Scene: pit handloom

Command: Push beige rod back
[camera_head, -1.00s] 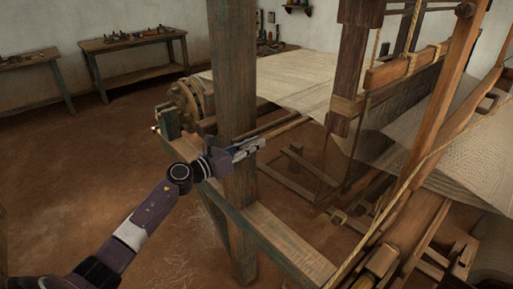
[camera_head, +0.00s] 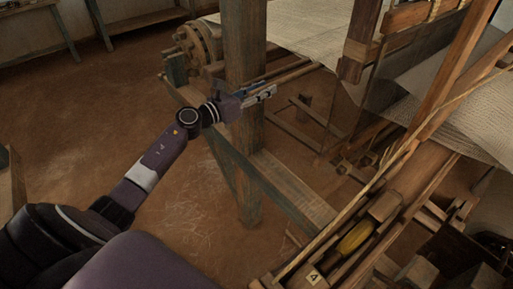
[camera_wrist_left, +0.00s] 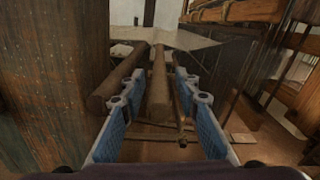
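A beige rod (camera_head: 296,73) runs from behind the wooden post toward the cloth of the loom. In the left wrist view the beige rod (camera_wrist_left: 158,84) extends away from me, in line with the gap between my fingers. My left gripper (camera_head: 263,93) reaches past the post, close to the rod. In the left wrist view the left gripper (camera_wrist_left: 158,90) is open, with its blue-sided fingers apart on either side of the rod's line. I cannot tell whether they touch it. My right gripper is not in view.
A thick wooden post (camera_head: 246,60) stands right beside my left gripper. A darker round beam (camera_wrist_left: 118,82) lies left of the rod. Pale cloth (camera_head: 306,28) stretches across the loom. A yellow shuttle-like piece (camera_head: 355,238) lies in a wooden trough at lower right.

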